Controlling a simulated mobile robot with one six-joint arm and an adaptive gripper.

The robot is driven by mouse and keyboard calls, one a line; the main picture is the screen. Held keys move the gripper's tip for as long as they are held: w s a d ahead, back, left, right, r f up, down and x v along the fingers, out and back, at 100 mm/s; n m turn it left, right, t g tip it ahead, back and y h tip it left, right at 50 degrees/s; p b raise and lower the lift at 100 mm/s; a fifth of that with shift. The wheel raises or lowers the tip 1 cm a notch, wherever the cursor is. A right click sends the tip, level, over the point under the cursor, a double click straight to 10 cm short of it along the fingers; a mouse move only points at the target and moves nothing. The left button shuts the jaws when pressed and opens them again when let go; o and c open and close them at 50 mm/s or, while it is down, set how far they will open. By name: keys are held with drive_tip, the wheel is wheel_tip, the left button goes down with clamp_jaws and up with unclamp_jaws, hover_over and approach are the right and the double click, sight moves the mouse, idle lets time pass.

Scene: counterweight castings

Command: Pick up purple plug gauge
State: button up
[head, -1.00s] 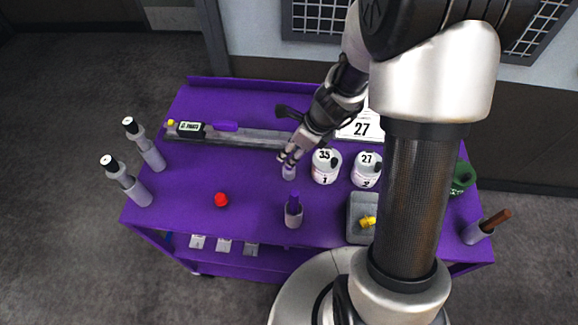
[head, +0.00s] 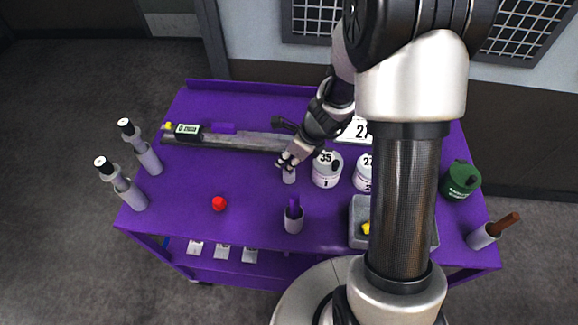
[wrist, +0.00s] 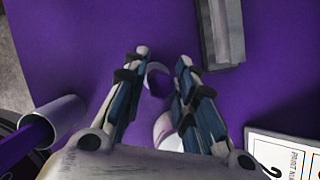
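A purple-handled piece (head: 294,204) stands upright in a pale cup (head: 294,222) near the table's front edge. In the wrist view the handle (wrist: 24,146) and its cup (wrist: 64,113) are at the left, outside my fingers. My gripper (head: 285,163) is at a small pale cylinder (head: 289,176) farther back. In the wrist view my gripper (wrist: 165,55) is open, and the cylinder's pale rim with purple inside (wrist: 158,80) shows between the fingers. I cannot tell whether that purple is a gauge or the cylinder's inside.
The grey rail (head: 235,140) runs behind my gripper. White weight 35 (head: 326,170) stands just right, with another weight (head: 362,175) beyond. A red knob (head: 219,204), two tall pale cylinders at left, a grey tray (head: 360,214) and a green canister (head: 461,180) stand around.

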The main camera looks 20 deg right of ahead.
clamp_jaws()
drive_tip(key=shift+r, duration=0.15)
wheel_tip(320, 180, up, 20)
drive_tip(key=p, duration=1)
drive_tip(key=shift+f, duration=0.2)
